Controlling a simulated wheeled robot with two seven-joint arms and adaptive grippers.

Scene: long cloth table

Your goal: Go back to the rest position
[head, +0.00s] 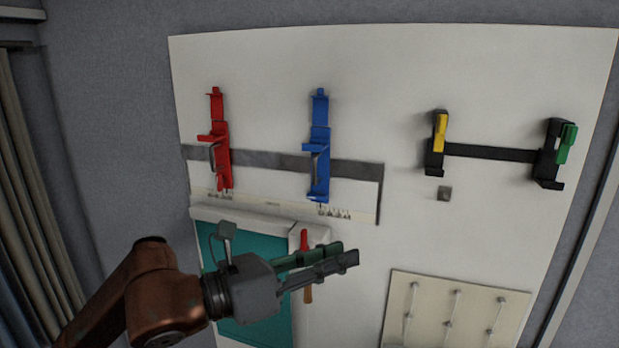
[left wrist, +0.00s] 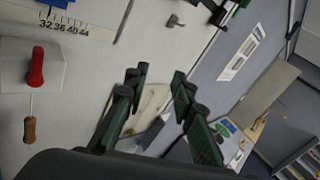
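My left gripper (head: 345,255) reaches in from the lower left in the head view, in front of the lower part of a white board (head: 400,110). In the left wrist view its green-padded fingers (left wrist: 158,85) stand apart with a gap between them, and nothing is held. My right gripper is in neither view.
A red holder (head: 220,150) and a blue holder (head: 319,150) hang on the board. A black bar clamp (head: 490,153) is at right, above a cream panel with rods (head: 450,310). Behind my gripper are a teal panel (head: 235,255) and a red handle (head: 304,240).

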